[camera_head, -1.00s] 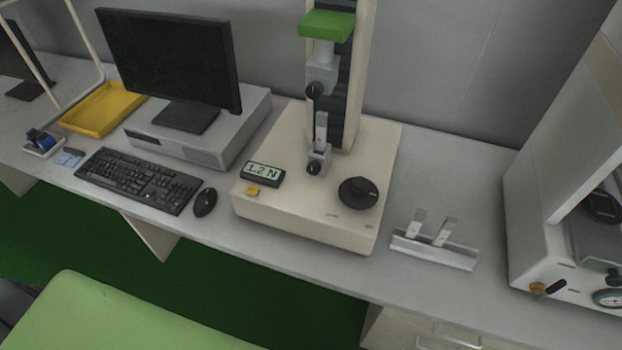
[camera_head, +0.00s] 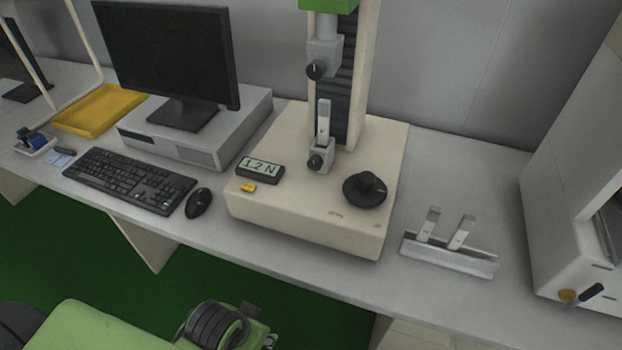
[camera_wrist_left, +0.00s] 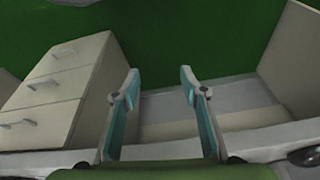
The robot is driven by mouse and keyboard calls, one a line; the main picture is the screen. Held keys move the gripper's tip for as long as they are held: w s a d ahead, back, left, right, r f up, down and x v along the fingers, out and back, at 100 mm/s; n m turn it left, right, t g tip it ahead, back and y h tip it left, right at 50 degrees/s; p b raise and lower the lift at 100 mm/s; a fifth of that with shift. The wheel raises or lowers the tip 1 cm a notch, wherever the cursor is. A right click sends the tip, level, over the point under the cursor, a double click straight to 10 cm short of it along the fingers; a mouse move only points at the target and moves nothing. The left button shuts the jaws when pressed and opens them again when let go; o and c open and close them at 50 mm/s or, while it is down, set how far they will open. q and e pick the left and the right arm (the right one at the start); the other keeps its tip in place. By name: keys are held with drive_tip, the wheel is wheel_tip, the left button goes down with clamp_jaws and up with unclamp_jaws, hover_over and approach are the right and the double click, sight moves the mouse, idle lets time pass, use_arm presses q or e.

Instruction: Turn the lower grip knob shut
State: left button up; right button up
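The tester (camera_head: 290,215) is a cream machine on the bench. Its lower grip (camera_head: 321,155) has a small dark knob (camera_head: 315,162) on its front left, and a light strip (camera_head: 323,120) stands upright in this grip. The upper grip (camera_head: 323,55), with its own dark knob (camera_head: 316,69), is above and apart from the strip. My left gripper (camera_wrist_left: 160,92) is open and empty in the left wrist view, over the green floor and drawers. In the head view only green and black parts of my arm show at the bottom left. My right gripper is not in view.
A black dial (camera_head: 366,189) and a display (camera_head: 260,169) reading 1.2 N are on the tester's base. A rack (camera_head: 450,256) with two strips stands to its right. A mouse (camera_head: 198,203), keyboard (camera_head: 130,180) and monitor (camera_head: 170,55) are left. A white machine (camera_head: 580,230) is far right.

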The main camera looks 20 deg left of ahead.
use_arm(q)
drive_tip(key=w+a+r+n+t+y, duration=0.2)
drive_tip(key=w+a+r+n+t, duration=0.1)
drive_tip(key=w+a+r, duration=0.3)
drive_tip(key=t+h, duration=0.2)
drive_tip(key=t, duration=1)
approach(313, 166)
drive_tip(key=shift+n, duration=0.4)
drive_tip(key=w+p, duration=0.2)
drive_tip(key=w, duration=0.1)
drive_tip(key=w+p, duration=0.2)
drive_tip(key=w, duration=0.2)
drive_tip(key=shift+w+r, duration=0.2)
drive_tip(key=shift+w+f+p, duration=0.1)
drive_tip(key=shift+w+p, duration=0.2)
drive_tip(key=shift+w, duration=0.15)
